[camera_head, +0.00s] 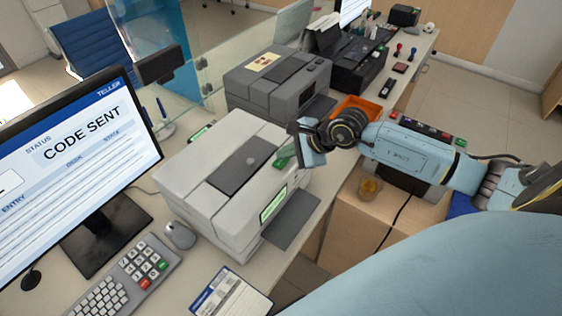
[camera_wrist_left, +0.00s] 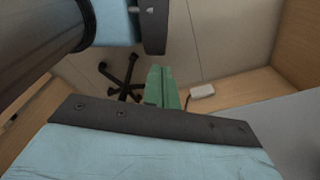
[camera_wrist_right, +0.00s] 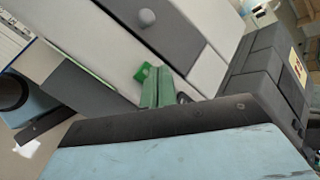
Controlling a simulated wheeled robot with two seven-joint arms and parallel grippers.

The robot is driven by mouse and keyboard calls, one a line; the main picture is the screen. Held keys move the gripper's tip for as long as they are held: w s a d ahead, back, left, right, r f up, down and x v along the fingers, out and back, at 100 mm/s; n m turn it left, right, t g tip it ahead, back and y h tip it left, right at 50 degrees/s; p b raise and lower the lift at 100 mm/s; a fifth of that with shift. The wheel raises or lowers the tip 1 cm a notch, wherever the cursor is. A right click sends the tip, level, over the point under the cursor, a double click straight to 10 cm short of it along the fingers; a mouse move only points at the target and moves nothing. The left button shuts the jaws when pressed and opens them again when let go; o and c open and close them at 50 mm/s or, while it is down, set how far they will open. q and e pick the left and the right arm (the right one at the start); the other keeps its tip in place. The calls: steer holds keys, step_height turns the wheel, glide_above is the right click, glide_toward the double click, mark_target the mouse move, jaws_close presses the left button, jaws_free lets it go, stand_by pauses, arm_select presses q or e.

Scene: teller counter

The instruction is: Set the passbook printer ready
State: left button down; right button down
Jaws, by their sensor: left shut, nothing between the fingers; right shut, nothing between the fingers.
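The passbook printer (camera_head: 225,185) is a pale grey box on the counter with a dark panel and round knob on top, a lit green display (camera_head: 273,204) on its front and a dark tray (camera_head: 291,220) sticking out. My right gripper (camera_head: 284,158) is shut and empty at the printer's far front corner. In the right wrist view its green fingers (camera_wrist_right: 160,88) are together beside a small green piece (camera_wrist_right: 143,72) on the printer; I cannot tell whether they touch. My left gripper (camera_wrist_left: 160,88) shows only in the left wrist view, shut and empty, with floor and a chair base beyond.
A monitor (camera_head: 75,150) reading "CODE SENT", a keypad (camera_head: 138,262), a mouse (camera_head: 180,235) and a passbook or form (camera_head: 231,294) are on the near counter. A darker grey printer (camera_head: 275,82) and an orange tray (camera_head: 362,106) stand beyond. A glass screen borders the far side.

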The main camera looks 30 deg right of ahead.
mark_target(286, 162)
steer(key=shift+f+b, duration=0.45)
steer(key=shift+f, duration=0.05)
stand_by(0.7)
steer(key=shift+r, duration=0.1)
steer(key=shift+r+p, duration=0.6)
steer(key=shift+r, duration=0.25)
steer(key=shift+r, duration=0.1)
steer(key=shift+r+p, duration=1.65)
steer(key=shift+r, duration=0.8)
steer(key=shift+f, duration=0.1)
